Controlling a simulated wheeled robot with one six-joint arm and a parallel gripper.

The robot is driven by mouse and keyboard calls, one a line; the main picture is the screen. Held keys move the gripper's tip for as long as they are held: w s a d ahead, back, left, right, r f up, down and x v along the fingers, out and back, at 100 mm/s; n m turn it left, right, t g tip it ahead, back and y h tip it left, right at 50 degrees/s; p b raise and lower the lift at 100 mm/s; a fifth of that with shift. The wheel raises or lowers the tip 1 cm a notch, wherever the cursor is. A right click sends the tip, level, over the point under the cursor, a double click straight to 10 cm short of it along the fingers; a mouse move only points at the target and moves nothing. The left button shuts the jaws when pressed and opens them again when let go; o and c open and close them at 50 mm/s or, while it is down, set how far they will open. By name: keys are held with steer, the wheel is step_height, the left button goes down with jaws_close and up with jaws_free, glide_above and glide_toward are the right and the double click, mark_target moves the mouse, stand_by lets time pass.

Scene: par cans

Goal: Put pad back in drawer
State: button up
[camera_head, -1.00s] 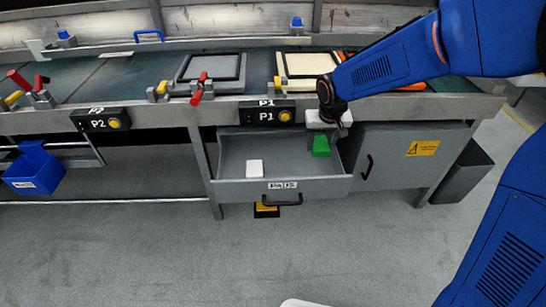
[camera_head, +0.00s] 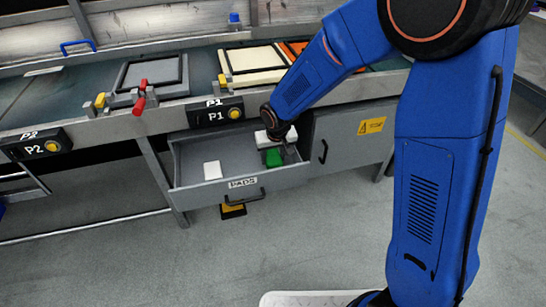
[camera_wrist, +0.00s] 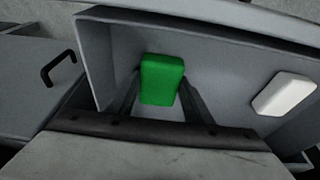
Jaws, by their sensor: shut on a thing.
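The open drawer (camera_head: 243,183) labelled PADS hangs under the bench and also shows in the wrist view (camera_wrist: 97,60). My gripper (camera_head: 279,155) reaches into its right part. In the wrist view, my gripper's fingers (camera_wrist: 158,88) are shut on a green pad (camera_wrist: 162,77), one on each side. In the head view the green pad (camera_head: 273,157) is inside the drawer's walls; I cannot tell whether it touches the drawer floor. A white pad (camera_head: 212,170) lies apart at the left of the drawer, seen at the right in the wrist view (camera_wrist: 285,94).
A grey cabinet (camera_head: 345,140) with a yellow warning label stands right of the drawer. On the bench above are a grey framed panel (camera_head: 152,75), a cream framed panel (camera_head: 254,63) and red-handled clamps (camera_head: 140,98). The floor in front is clear.

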steer(key=shift+f, duration=0.1)
steer(key=o, duration=1)
steer(key=v, duration=1.2)
steer(key=shift+d+r, duration=0.1)
steer(key=shift+r, duration=0.1)
